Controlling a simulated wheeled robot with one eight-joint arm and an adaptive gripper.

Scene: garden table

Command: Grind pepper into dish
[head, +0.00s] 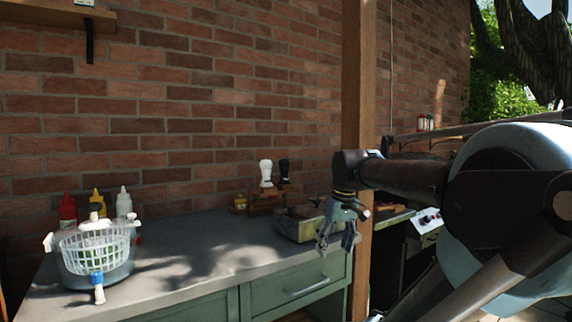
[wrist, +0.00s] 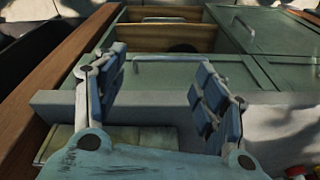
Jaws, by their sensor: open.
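A black-topped mill (head: 284,170) and a white-topped mill (head: 266,172) stand upright side by side in a wooden holder (head: 265,205) at the back of the counter, against the brick wall. In the wrist view my gripper (wrist: 165,90) is open and empty, fingers spread above the counter's edge. The mills are not clear in the wrist view.
A white basket (head: 95,250) stands at the counter's left, with red, yellow and white bottles (head: 96,204) behind it. A wooden post (head: 359,90) rises beside my arm. The counter's middle (head: 195,245) is clear.

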